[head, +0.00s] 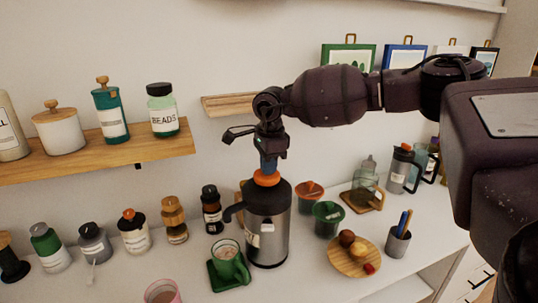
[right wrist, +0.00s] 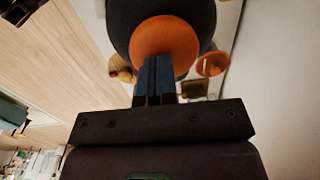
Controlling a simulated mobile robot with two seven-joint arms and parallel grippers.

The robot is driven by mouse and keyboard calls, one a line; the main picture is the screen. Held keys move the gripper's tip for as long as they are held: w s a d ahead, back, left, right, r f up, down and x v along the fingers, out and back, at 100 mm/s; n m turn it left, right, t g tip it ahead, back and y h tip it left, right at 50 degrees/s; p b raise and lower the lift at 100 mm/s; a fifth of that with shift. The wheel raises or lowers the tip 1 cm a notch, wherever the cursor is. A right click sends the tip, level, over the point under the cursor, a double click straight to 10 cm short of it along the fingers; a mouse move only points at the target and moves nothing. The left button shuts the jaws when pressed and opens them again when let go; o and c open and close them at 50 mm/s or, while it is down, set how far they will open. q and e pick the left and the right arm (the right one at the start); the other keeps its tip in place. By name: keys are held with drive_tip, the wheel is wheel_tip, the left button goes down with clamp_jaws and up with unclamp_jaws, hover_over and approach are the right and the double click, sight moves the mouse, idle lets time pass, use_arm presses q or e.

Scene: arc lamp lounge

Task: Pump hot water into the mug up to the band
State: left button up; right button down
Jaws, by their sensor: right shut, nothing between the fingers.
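A steel pump flask (head: 268,235) with a black top stands on the white counter. Its orange pump knob (head: 266,178) is on top and fills much of the right wrist view (right wrist: 165,36). The flask's black spout (head: 232,212) points left. A green mug (head: 229,265) stands below and in front of the spout; something pale brownish shows inside, but its level against a band cannot be made out. My right gripper (head: 267,165) is shut and empty, pointing down with its fingertips (right wrist: 157,60) at the knob, apparently touching it. My left gripper is not in view.
A green coaster (head: 214,281) lies under the mug. A pink-rimmed cup (head: 162,292) is at the front edge of view. Several bottles and jars line the left. A wooden plate (head: 340,266) with food and a grey pen cup (head: 398,243) stand right. A shelf (head: 100,155) hangs above.

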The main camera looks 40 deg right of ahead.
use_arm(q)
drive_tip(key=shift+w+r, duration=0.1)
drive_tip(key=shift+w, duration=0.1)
use_arm(e)
drive_tip(key=shift+f, duration=0.15)
drive_tip(key=shift+f, duration=1.05)
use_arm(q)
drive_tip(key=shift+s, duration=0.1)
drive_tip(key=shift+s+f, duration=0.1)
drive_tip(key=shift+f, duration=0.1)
use_arm(e)
drive_tip(key=shift+s, duration=0.1)
wheel_tip(320, 180, up, 5)
drive_tip(key=p, duration=0.2)
drive_tip(key=shift+a+p, duration=0.1)
drive_tip(key=shift+p, duration=0.3)
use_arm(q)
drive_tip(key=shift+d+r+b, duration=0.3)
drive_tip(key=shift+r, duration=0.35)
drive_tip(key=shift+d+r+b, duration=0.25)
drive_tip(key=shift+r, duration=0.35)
use_arm(e)
wheel_tip(320, 180, up, 10)
drive_tip(key=shift+s+f, duration=0.25)
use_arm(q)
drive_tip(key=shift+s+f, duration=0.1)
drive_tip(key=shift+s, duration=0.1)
